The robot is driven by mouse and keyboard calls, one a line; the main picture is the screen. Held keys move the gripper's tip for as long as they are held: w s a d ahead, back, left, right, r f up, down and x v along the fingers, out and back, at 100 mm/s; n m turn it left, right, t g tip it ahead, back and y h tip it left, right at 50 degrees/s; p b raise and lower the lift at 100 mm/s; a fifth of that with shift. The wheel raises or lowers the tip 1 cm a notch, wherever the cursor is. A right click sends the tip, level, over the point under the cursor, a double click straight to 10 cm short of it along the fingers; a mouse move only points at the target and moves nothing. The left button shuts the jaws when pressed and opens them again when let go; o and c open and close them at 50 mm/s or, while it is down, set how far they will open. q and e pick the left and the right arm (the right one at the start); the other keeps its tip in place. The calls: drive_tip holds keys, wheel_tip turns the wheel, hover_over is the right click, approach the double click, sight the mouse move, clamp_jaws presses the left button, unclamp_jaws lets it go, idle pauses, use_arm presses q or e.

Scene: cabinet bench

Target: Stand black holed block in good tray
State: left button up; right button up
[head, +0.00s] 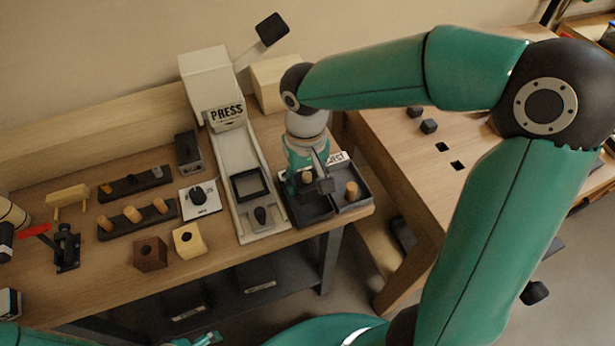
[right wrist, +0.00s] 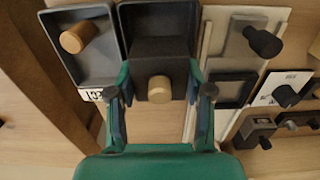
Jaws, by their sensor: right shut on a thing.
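The black block (right wrist: 160,52) is between the fingers of my right gripper (right wrist: 160,97) in the right wrist view, with a pale wooden peg (right wrist: 159,89) showing in its face. My right gripper (head: 318,180) is shut on it, over the left compartment of the dark two-part tray (head: 318,218) in the head view. The gripper hides most of the block there; I cannot tell whether it touches the tray floor. The right compartment, by a label ending in "JECT", holds another wooden peg (head: 352,190).
The white press (head: 212,87) with its raised lever stands left of the tray. A brown holed block (head: 150,254), a pale holed block (head: 187,241) and peg racks (head: 138,219) are further left. A second table (head: 470,125) stands to the right across a gap.

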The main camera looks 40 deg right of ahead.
sight(306, 172)
drive_tip(key=shift+f+b, duration=1.6)
drive_tip(key=shift+f, duration=0.25)
idle(2.4)
drive_tip(key=o, duration=1.2)
drive_tip(key=shift+o, duration=0.3)
drive_tip(key=shift+o, duration=0.7)
drive_tip(key=shift+r, duration=0.1)
drive_tip(key=shift+r+p, duration=2.9)
drive_tip(key=shift+r, duration=0.55)
